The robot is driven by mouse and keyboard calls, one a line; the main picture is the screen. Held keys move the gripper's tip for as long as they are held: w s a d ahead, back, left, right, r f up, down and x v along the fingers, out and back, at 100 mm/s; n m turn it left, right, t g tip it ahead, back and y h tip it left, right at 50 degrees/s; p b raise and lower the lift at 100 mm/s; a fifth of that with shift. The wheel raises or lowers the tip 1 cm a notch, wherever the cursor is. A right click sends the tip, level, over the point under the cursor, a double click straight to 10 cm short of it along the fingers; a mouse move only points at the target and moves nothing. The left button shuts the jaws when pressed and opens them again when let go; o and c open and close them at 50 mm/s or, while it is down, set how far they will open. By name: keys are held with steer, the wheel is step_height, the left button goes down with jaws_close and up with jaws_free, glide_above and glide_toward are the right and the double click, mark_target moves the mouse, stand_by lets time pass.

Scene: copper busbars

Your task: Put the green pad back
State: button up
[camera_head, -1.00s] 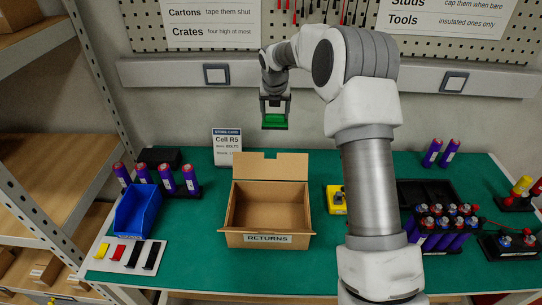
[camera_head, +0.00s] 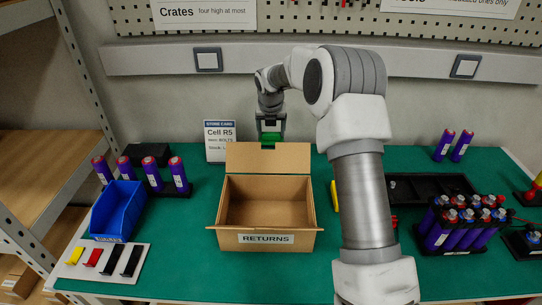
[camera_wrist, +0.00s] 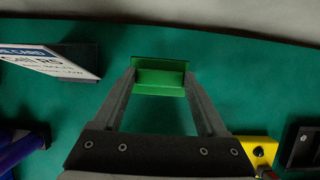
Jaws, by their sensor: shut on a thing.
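The green pad (camera_wrist: 160,77) is a small green piece with a ridge, held between the fingertips of my gripper (camera_wrist: 160,85) in the wrist view. In the head view my gripper (camera_head: 270,130) points down behind the open box marked RETURNS (camera_head: 266,239), with the green pad (camera_head: 269,138) at its tips near the box's raised back flap. The pad appears to be above the table, not inside the box. Whether the pad touches the flap I cannot tell.
The Cell R5 card (camera_head: 220,142) stands left of my gripper. A blue bin (camera_head: 118,211), purple cells (camera_head: 152,174) and a white board with coloured pieces (camera_head: 102,262) are at left. A cell block (camera_head: 462,222) and black tray (camera_head: 430,188) are at right. A yellow device (camera_wrist: 259,151) is near.

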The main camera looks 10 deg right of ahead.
mark_target(271, 143)
step_height(271, 143, down, 7)
steer(key=shift+f+b, duration=0.1)
steer(key=shift+b, duration=0.65)
steer(key=o, duration=1.2)
steer(key=shift+f, duration=0.1)
steer(key=shift+o, duration=0.2)
